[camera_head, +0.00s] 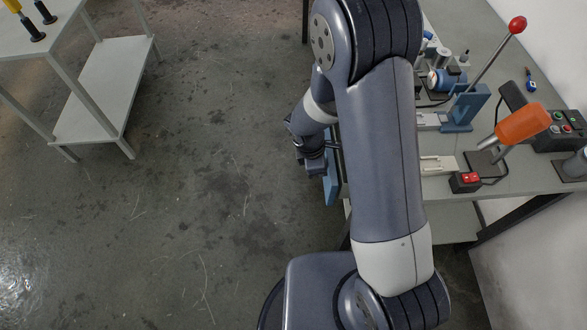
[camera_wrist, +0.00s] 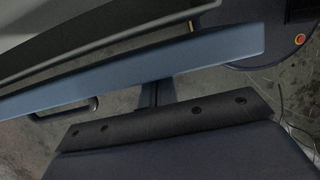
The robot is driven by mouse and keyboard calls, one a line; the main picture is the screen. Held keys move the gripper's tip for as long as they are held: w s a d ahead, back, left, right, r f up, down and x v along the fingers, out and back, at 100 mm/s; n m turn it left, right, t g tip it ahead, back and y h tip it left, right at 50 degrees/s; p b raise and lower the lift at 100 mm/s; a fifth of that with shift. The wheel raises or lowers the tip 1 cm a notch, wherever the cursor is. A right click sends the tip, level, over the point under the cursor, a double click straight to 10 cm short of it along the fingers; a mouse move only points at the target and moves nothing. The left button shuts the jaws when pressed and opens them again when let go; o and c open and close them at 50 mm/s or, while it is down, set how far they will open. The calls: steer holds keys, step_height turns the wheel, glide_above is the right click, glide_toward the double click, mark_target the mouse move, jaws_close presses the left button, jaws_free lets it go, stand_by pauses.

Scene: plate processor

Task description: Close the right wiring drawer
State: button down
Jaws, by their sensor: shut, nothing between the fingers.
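The blue drawer front (camera_head: 331,184) shows at the bench's left edge in the head view, partly hidden by my arm. It stands out a little from the bench side. In the wrist view a long blue panel (camera_wrist: 190,66) runs across the upper half, with a dark curved handle (camera_wrist: 70,110) below its left part. I cannot tell for sure which drawer this panel belongs to. My gripper (camera_head: 316,168) is shut and empty, pointing down just left of the blue front. Whether it touches the front cannot be told.
The workbench (camera_head: 522,178) on the right carries a red-knobbed lever press (camera_head: 462,108), an orange-handled tool (camera_head: 522,124), a red switch box (camera_head: 466,182) and a control box (camera_head: 562,130). A white table (camera_head: 88,92) stands far left. The floor between is clear.

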mark_target(338, 169)
steer(key=shift+w+d, duration=0.15)
steer(key=shift+d, duration=1.15)
steer(key=shift+w+d, duration=0.15)
steer(key=shift+d, duration=1.1)
